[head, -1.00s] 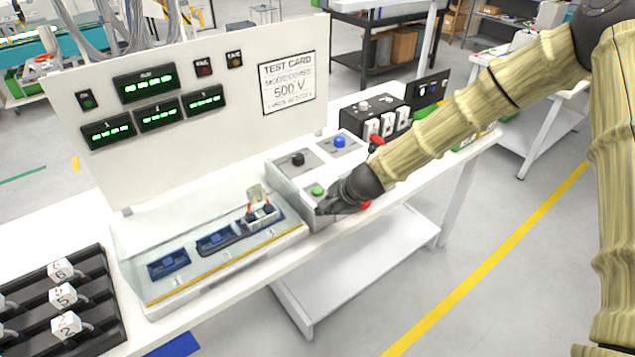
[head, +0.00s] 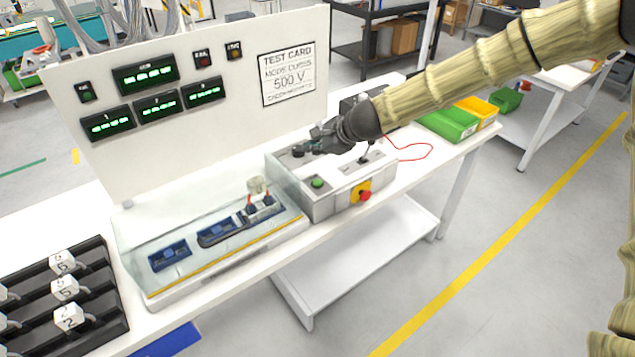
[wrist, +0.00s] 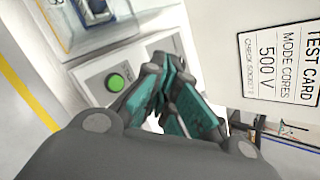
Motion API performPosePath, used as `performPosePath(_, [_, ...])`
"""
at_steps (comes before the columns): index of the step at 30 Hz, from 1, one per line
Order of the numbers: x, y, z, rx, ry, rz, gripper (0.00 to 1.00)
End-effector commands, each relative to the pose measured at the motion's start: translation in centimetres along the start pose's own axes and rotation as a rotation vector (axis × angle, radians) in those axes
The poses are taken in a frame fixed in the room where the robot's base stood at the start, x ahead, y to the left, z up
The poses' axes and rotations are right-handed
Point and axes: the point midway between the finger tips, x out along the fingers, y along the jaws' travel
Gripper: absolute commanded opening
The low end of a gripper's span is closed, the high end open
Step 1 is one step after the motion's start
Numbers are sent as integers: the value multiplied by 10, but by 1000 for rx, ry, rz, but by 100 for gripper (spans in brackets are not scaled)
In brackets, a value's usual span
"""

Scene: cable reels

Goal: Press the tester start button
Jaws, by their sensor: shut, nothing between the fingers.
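The tester's control box (head: 335,205) stands on the bench. Its green button (head: 317,183) is on the front left of the top, and it also shows in the wrist view (wrist: 116,82). A black knob (head: 298,150) is at the back left of the top. A red stop button (head: 365,195) sits on a yellow plate at the front. My gripper (head: 312,147) is shut and empty, above the back of the box by the knob, behind the green button. I cannot tell whether it touches anything. My gripper and arm hide the back right of the top.
A clear-walled test fixture (head: 220,240) with blue sockets stands left of the box. The upright panel (head: 230,130) with green displays rises behind. A black rack (head: 90,320) with numbered tags is at the left. Green and yellow bins (head: 450,122) are at the right.

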Motion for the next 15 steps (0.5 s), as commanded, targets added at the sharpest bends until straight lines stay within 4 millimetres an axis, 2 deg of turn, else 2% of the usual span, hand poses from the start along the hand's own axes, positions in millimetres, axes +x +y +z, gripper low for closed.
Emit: performPosePath(15, [32,24,-24,1,0,1,0])
